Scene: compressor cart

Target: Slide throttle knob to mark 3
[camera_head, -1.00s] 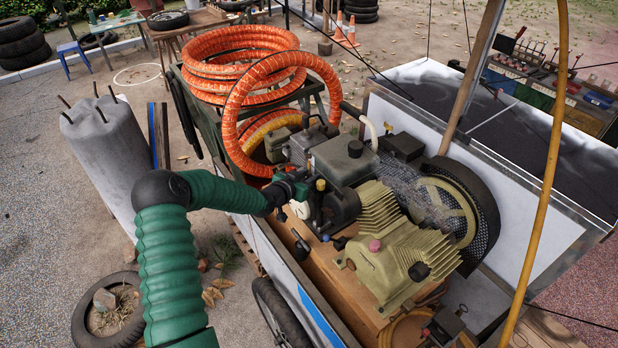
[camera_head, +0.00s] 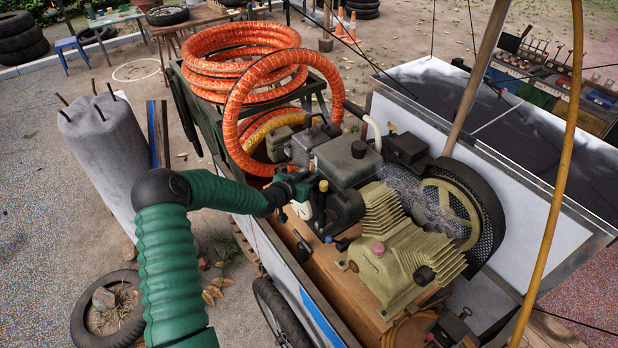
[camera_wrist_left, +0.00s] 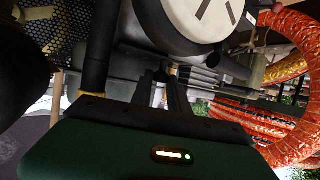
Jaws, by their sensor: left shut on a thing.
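My left arm reaches in from the left in the head view, and its dark gripper (camera_head: 300,189) is at the engine side of the compressor (camera_head: 383,256), beside a small white gauge. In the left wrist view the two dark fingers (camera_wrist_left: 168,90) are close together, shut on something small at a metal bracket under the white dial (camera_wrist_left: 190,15). The throttle knob is hidden between the fingers, and its scale marks cannot be read. My right gripper is not in view.
Orange hose coils (camera_head: 243,65) lie behind the gripper and also show in the left wrist view (camera_wrist_left: 290,50). A meshed flywheel (camera_head: 460,213) is to the right. The cart's wooden deck (camera_head: 340,300) is partly bare. A concrete cylinder (camera_head: 100,160) stands left of the cart.

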